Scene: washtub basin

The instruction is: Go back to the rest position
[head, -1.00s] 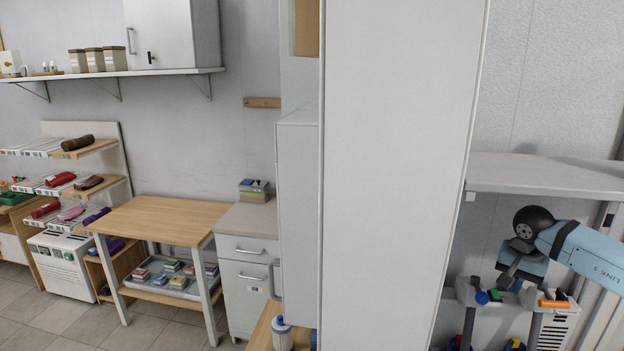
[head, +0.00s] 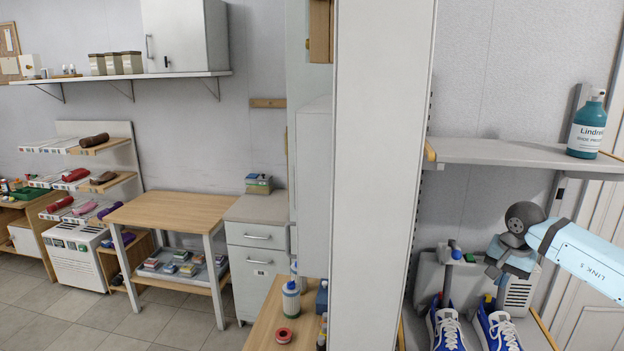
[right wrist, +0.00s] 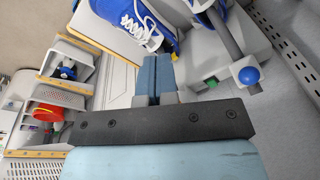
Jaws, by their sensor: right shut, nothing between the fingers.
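My right arm comes in from the right edge of the head view. Its gripper (head: 492,271) is partly hidden by its own wrist and hangs below the grey shelf, in front of the grey shoe machine. In the right wrist view the two blue-grey fingers (right wrist: 157,78) are together with nothing between them. A blue shoe with white laces (right wrist: 140,22) shows beyond the fingertips there. In the head view the blue shoes (head: 446,328) stand below the gripper, apart from it. My left gripper is not in view.
A tall white panel (head: 380,170) stands left of my right arm. The grey shelf (head: 490,153) above it carries a teal bottle (head: 587,125). A grey machine (head: 430,280) with upright posts is close to the gripper. A wooden table (head: 170,212) stands further left, with open floor before it.

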